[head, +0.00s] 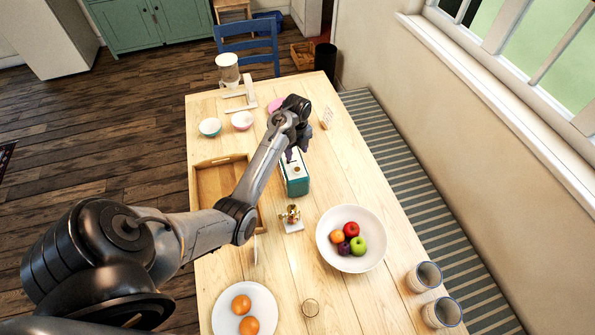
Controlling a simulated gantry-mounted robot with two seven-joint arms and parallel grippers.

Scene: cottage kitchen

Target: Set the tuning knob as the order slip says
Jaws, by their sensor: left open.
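A teal box with a pale top (297,184), which looks like the radio, stands near the middle of the table. I cannot make out its tuning knob or any dial marks at this size. A small upright card (326,118) with faint marks stands beyond it to the right; it may be the order slip, and its writing is too small to read. My left gripper (297,152) is open over the far end of the box, pointing down. I cannot tell whether it touches the box. My left arm hides part of the table. My right gripper is out of view.
A wooden tray (211,162) lies left of the box, partly behind my arm. A brass item on a white base (290,214) and a fruit bowl (349,262) stand nearer.

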